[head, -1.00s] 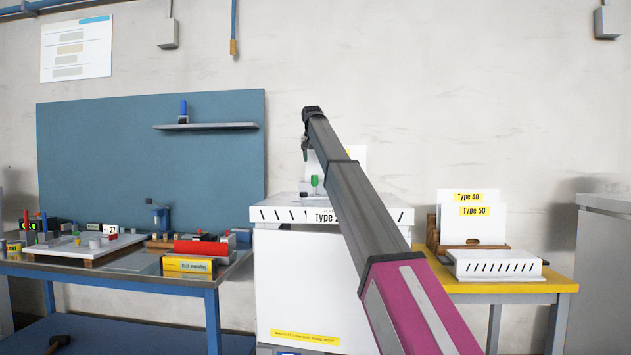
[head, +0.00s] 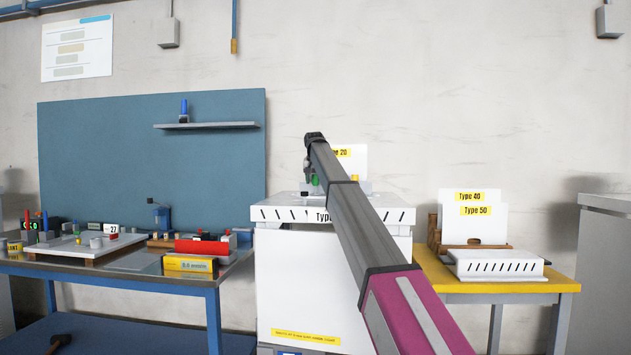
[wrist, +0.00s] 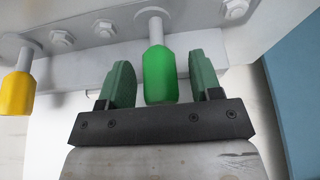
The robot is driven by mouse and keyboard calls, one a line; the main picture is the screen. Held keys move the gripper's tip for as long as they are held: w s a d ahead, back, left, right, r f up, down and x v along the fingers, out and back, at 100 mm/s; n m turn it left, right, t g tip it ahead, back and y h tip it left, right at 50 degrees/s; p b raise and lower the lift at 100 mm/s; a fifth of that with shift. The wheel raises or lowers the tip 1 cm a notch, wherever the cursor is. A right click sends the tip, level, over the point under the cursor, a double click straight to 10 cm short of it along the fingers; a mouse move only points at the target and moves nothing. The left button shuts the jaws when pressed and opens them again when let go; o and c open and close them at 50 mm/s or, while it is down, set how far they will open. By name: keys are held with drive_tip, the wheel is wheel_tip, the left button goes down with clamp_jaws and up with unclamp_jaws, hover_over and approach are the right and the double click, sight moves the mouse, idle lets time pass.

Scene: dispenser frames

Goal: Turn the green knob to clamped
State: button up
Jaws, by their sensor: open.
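The green knob (wrist: 160,75) sits on a metal stem in the wrist view, between the two green fingers of my gripper (wrist: 160,82). The fingers are open, with a gap visible on each side of the knob. In the head view the green knob (head: 315,180) is a small green spot on top of the white cabinet, beside the end of my arm. My arm partly hides the area around it.
A yellow knob (wrist: 17,92) hangs to the left of the green one. Several bolts (wrist: 235,8) stud the metal plate. The white cabinet (head: 300,280) stands between a cluttered blue workbench (head: 213,310) and a yellow table (head: 560,286).

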drive_tip(key=c, duration=0.9)
drive_tip(key=shift+n+y, duration=0.3)
drive_tip(key=shift+n, duration=0.5)
drive_tip(key=shift+c, duration=0.2)
drive_tip(key=o, duration=0.9)
drive_tip(key=shift+o, duration=0.2)
drive_tip(key=shift+r, duration=0.1)
drive_tip(key=v, duration=1)
drive_tip(key=shift+r, duration=0.3)
drive_tip(key=shift+s, duration=0.15)
